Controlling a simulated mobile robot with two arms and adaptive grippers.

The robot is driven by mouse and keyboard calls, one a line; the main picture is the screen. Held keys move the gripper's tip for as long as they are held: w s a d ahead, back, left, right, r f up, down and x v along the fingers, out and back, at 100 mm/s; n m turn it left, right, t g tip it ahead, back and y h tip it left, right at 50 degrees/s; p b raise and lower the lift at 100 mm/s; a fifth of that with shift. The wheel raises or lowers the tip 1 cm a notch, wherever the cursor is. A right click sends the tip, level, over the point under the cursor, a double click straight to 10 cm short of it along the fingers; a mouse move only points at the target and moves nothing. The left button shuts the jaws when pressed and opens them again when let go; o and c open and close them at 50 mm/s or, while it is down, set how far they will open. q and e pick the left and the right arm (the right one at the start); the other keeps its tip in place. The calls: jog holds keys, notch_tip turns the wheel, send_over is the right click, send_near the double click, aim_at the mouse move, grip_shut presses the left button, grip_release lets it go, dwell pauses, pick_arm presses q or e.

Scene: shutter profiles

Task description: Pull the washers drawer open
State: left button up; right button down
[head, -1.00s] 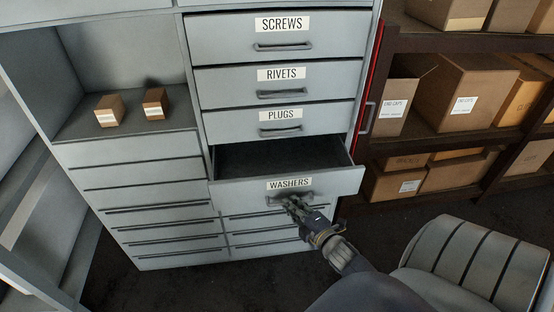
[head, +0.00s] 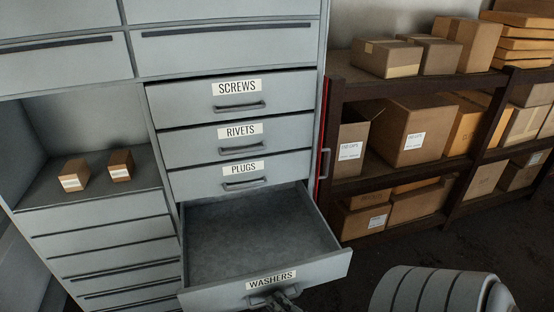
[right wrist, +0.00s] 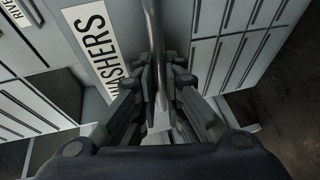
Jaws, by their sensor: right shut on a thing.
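The washers drawer (head: 262,280) is pulled well out of the grey cabinet in the head view. Its inside, as far as it shows, is empty. My right gripper (head: 279,299) is at the drawer's front at the bottom edge of the head view. In the right wrist view my right gripper (right wrist: 165,88) is shut on the drawer's bar handle (right wrist: 153,35), beside the WASHERS label (right wrist: 95,40). My left gripper is not in view.
The screws (head: 237,98), rivets (head: 240,138) and plugs (head: 243,176) drawers above are closed. Two small boxes (head: 74,175) sit in the open bay at left. A shelf rack with cartons (head: 412,135) stands at right, beyond a red edge.

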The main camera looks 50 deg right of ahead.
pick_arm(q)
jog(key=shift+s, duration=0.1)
pick_arm(e)
jog(key=c, duration=1.7)
grip_release()
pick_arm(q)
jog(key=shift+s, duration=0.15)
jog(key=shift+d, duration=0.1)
pick_arm(e)
jog(key=v, duration=1.2)
jog(key=shift+d, duration=0.1)
jog(key=shift+f, duration=0.1)
